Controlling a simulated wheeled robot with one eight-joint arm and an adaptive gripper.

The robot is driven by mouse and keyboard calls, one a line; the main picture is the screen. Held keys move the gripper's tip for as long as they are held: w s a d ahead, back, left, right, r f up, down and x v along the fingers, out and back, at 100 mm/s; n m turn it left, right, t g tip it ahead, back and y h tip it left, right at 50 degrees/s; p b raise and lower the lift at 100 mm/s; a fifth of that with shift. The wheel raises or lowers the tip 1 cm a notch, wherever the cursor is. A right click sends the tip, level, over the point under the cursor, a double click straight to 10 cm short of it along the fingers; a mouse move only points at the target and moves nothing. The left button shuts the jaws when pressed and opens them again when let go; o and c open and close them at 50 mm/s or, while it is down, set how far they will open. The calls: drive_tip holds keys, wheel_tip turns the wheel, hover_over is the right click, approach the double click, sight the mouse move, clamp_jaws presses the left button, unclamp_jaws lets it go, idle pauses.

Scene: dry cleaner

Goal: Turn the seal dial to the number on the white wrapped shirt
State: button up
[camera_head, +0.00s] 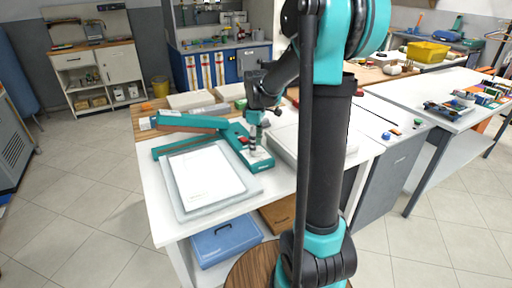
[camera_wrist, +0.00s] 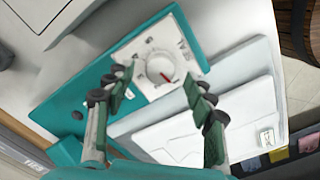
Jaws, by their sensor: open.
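The teal heat sealer (camera_head: 190,123) stands on the white table, with its control end beneath my gripper (camera_head: 254,135).
The white table (camera_head: 160,215) has a blue case (camera_head: 226,242) and a brown box on its lower shelf. White boxes stand behind the sealer. A side table with a yellow bin (camera_head: 427,52) is at the right. The tiled floor at the left is clear.

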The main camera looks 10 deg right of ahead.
drive_tip(key=shift+f, duration=0.95)
drive_tip(key=c, duration=1.2)
